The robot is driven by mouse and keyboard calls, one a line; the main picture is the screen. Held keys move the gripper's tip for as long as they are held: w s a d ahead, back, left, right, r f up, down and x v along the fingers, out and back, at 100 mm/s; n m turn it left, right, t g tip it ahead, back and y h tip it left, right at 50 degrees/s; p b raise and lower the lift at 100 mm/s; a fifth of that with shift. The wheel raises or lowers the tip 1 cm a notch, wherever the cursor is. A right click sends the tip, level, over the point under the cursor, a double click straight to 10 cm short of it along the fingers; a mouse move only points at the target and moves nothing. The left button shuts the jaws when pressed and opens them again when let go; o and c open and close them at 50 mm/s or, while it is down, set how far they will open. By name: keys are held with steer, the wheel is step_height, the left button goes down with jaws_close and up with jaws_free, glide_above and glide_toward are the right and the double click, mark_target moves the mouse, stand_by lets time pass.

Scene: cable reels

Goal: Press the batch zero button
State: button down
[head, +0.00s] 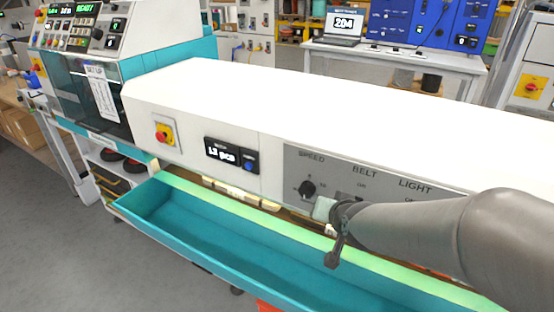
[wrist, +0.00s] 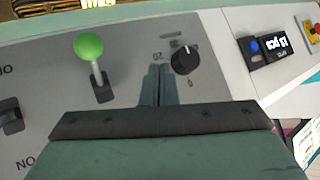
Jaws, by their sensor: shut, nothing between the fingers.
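The small blue button (head: 249,166) sits on a dark plate at the right of the lit piece-count display (head: 220,152) on the white machine front. In the wrist view the blue button (wrist: 254,46) is at the upper right, beside the display (wrist: 278,44). Its label is too small to read. My gripper (head: 318,208) is in front of the grey control panel, right of and below the button and apart from it. In the wrist view my gripper (wrist: 159,72) has its fingers together and empty, near the black speed knob.
The grey panel (head: 290,165) carries the black speed knob (head: 307,189) and a green-balled lever (wrist: 89,46), close to my gripper. A red-and-yellow stop switch (head: 164,134) is left of the display. A teal trough (head: 215,235) runs below the front.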

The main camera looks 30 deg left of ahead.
steer(key=a+f+t+y+b, duration=0.2)
steer(key=a+y+b, duration=0.15)
steer(key=a, duration=1.05)
steer(key=m+t+y+b, duration=0.5)
steer(key=m, duration=0.1)
glide_toward(248, 166)
steer(key=s+a+r, duration=0.2)
steer(key=s+a, duration=0.4)
steer(key=shift+r+h, duration=0.15)
steer(key=shift+h, duration=0.1)
steer(key=w+p, duration=0.1)
steer(key=w, duration=0.7)
steer(key=shift+w+d+p, duration=0.2)
steer(key=shift+w+p, duration=0.15)
steer(key=shift+w, duration=0.05)
steer(key=shift+w, duration=0.1)
